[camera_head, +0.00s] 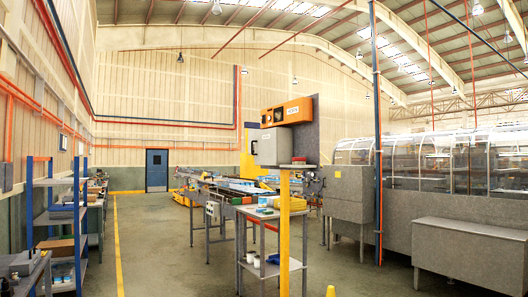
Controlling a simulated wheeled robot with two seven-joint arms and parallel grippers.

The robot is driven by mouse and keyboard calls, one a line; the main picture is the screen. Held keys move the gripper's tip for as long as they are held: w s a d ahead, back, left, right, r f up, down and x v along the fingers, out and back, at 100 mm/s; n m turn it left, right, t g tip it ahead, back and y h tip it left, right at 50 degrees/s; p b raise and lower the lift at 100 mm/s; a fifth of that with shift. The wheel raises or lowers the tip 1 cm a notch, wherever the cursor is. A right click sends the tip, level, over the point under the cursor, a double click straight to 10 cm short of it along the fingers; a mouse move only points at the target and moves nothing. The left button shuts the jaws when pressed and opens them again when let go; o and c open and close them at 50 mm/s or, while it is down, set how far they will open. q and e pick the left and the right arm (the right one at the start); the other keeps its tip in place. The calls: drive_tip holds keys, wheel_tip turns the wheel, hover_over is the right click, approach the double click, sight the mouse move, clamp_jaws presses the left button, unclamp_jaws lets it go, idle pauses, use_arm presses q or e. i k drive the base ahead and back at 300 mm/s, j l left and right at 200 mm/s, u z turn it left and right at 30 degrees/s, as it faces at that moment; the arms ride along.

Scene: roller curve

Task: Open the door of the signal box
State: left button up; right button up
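A light grey box (271,147) hangs on a dark grey panel (303,136) at the middle of the head view, above a yellow post (284,235). It looks like the signal box, but no label on it is readable. Its front looks closed; a handle or hinge is too small to make out. An orange box (286,112) with dark round parts sits just above it. Neither of my grippers is in view.
A grey table (268,225) with small items stands below the panel. Behind it runs a conveyor line (235,186). Blue shelves (62,215) stand left, grey cabinets (470,250) right. Open floor (165,255) lies left of the table. A blue door (157,170) is in the far wall.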

sight(265, 141)
drive_tip(key=i, duration=4.45)
drive_tip(key=i+u, duration=0.2)
drive_tip(key=i, duration=0.75)
drive_tip(key=i+l+u, duration=0.2)
drive_tip(key=i, duration=0.75)
drive_tip(key=i+u, duration=0.1)
